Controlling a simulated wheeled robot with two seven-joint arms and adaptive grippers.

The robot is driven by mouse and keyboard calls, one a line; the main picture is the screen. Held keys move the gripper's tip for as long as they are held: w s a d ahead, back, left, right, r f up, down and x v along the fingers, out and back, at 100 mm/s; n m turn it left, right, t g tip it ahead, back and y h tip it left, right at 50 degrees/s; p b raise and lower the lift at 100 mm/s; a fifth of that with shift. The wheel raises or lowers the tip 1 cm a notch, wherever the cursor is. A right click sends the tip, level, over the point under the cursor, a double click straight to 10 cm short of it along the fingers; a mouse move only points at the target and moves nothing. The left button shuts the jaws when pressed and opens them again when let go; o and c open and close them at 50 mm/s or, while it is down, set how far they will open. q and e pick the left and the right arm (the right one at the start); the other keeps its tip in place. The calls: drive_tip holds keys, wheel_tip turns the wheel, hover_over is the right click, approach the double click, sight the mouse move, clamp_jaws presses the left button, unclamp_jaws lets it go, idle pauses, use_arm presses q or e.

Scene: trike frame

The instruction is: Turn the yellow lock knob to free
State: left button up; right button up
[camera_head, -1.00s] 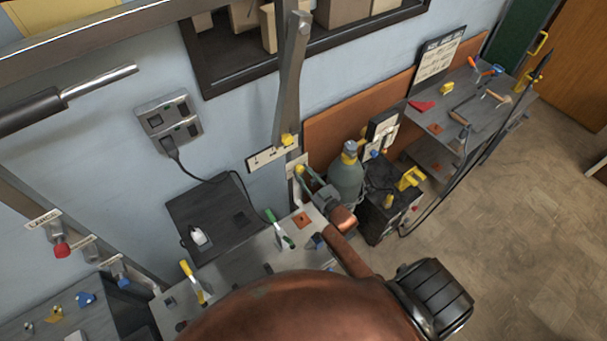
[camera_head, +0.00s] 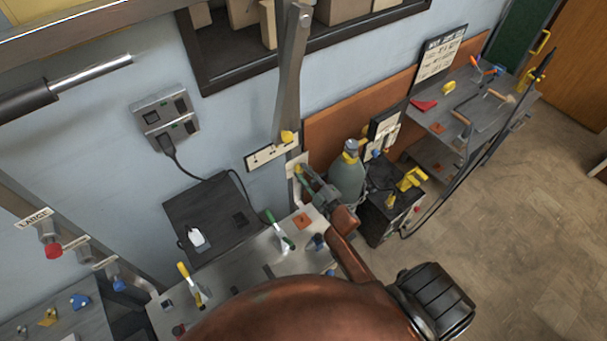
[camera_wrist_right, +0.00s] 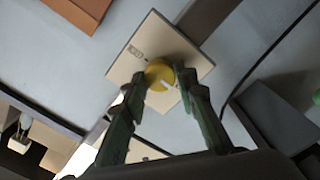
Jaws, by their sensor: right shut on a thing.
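The round yellow lock knob (camera_wrist_right: 160,73) sits on a square cream plate (camera_wrist_right: 190,58) in the right wrist view. A pale pointer mark shows on its face, and small lettering on the plate is too small to read surely. My right gripper (camera_wrist_right: 164,82) has its two green-grey fingers on either side of the knob and is shut on it. In the head view my right gripper (camera_head: 304,176) reaches the plate at the foot of the grey upright post. Its fingers partly hide the knob there. My left gripper is in neither view.
A grey-green gas cylinder (camera_head: 347,178) stands close right of my right gripper. A metal bench (camera_head: 258,262) with green- and yellow-handled clamps lies below. A scale plate (camera_head: 265,157) with a yellow pointer is on the post just above. Open floor lies to the right.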

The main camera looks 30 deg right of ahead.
drive_tip(key=shift+f+n, duration=0.15)
drive_tip(key=shift+n, duration=0.15)
drive_tip(key=o, duration=1.1)
drive_tip(key=shift+o, duration=0.2)
drive_tip(key=s, duration=1.2)
drive_tip(key=shift+d, duration=0.45)
